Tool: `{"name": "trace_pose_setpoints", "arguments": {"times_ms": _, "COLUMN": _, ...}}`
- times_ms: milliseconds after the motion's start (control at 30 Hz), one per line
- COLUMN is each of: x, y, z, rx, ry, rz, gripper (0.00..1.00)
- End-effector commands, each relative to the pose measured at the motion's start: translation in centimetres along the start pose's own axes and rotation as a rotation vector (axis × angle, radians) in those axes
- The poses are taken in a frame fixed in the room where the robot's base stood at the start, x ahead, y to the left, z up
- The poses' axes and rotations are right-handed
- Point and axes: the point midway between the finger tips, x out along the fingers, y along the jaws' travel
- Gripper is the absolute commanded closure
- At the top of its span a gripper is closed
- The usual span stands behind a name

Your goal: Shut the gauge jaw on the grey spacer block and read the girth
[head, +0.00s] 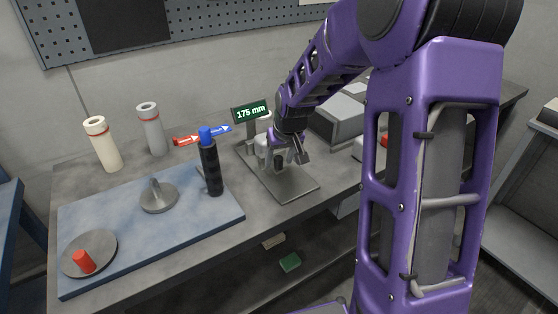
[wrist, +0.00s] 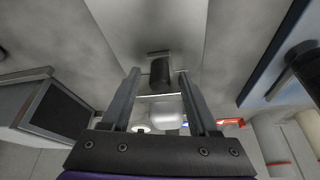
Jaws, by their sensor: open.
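The gauge has a dark display (head: 251,113) that reads 175 mm and a flat grey base plate (head: 290,187) on the bench. My gripper (head: 292,158) is over this plate, close to the gauge post, with its fingers open. In the wrist view my gripper (wrist: 159,76) has its two fingers spread apart. A dark, short cylinder (wrist: 160,72) shows between the fingertips, and a pale rounded part (wrist: 168,110) shows nearer the palm. I cannot tell whether either finger touches them. I cannot pick out the grey spacer block for certain; my gripper hides part of the gauge.
A white cylinder (head: 103,145) and grey cylinder (head: 152,130) stand behind. Grey cases (head: 340,118) are right.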

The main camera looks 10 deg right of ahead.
Motion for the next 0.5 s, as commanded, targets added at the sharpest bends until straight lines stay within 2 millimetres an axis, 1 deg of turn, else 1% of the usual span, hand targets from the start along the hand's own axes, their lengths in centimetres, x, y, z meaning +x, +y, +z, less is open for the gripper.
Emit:
{"name": "trace_pose_setpoints", "arguments": {"times_ms": 100, "x": 0.44, "y": 0.01, "z": 0.02, "rx": 0.0, "ry": -0.001, "rz": 0.0, "gripper": 0.4}}
{"name": "trace_pose_setpoints", "arguments": {"times_ms": 333, "x": 0.43, "y": 0.03, "z": 0.0, "rx": 0.001, "ry": 0.0, "rz": 0.0, "gripper": 0.4}}
{"name": "trace_pose_setpoints", "arguments": {"times_ms": 467, "x": 0.42, "y": 0.03, "z": 0.01, "rx": 0.001, "ry": 0.0, "rz": 0.0, "gripper": 0.63}}
{"name": "trace_pose_setpoints", "arguments": {"times_ms": 500, "x": 0.42, "y": 0.03, "z": 0.01, "rx": 0.001, "ry": 0.0, "rz": 0.0, "gripper": 0.7}}
